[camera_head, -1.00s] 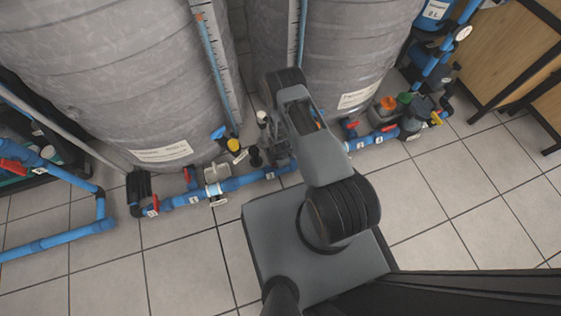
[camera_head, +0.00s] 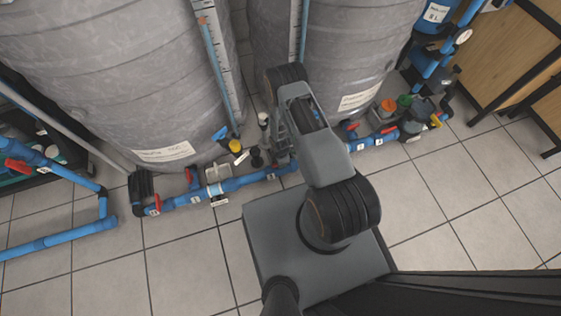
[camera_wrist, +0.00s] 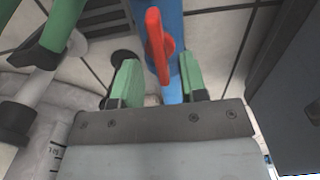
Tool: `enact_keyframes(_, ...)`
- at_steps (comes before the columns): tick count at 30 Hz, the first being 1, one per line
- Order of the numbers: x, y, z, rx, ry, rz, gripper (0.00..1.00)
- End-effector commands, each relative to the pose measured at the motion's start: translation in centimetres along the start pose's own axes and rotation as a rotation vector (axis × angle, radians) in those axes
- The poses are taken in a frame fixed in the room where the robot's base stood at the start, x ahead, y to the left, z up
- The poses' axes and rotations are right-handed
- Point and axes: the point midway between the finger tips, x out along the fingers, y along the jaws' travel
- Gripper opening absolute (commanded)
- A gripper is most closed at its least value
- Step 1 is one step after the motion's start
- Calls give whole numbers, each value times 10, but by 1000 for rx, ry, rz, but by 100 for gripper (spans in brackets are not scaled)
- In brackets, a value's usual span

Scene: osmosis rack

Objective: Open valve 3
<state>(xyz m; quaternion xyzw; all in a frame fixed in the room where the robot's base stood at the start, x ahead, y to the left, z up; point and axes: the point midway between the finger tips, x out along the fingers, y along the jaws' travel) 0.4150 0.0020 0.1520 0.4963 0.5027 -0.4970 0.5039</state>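In the wrist view a red valve handle (camera_wrist: 155,40) stands on a blue pipe (camera_wrist: 172,20). My gripper (camera_wrist: 160,82) is open, with one green finger on each side of the pipe. I cannot read a number on this valve. In the head view my arm hides the gripper and the pipe section below it. Other red handles show on the low blue pipe (camera_head: 235,183), such as one at its left end (camera_head: 153,211).
Two large grey tanks (camera_head: 110,70) (camera_head: 335,50) stand behind the pipe. A yellow-capped fitting (camera_head: 235,146) and black fittings crowd the gap between them. More blue piping (camera_head: 60,240) runs at the left. The tiled floor (camera_head: 175,275) in front is clear.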

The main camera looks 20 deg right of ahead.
Motion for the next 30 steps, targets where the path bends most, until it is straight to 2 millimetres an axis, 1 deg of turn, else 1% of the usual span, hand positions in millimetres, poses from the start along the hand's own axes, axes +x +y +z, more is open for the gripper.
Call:
enact_keyframes(1, -18, 1, 0, 0, 0, 3, 39)
enact_keyframes(3, -33, 1, 0, 1, 0, 2, 39)
enact_keyframes(9, -72, 1, 0, 0, 0, 2, 39)
enact_keyframes(13, -91, 1, 0, 1, 0, 2, 39)
enact_keyframes(18, -106, 0, 0, 0, 0, 1, 39)
enact_keyframes(20, -108, 0, 0, 1, 0, 0, 39)
enact_keyframes(30, -111, 0, 0, 1, 0, 0, 39)
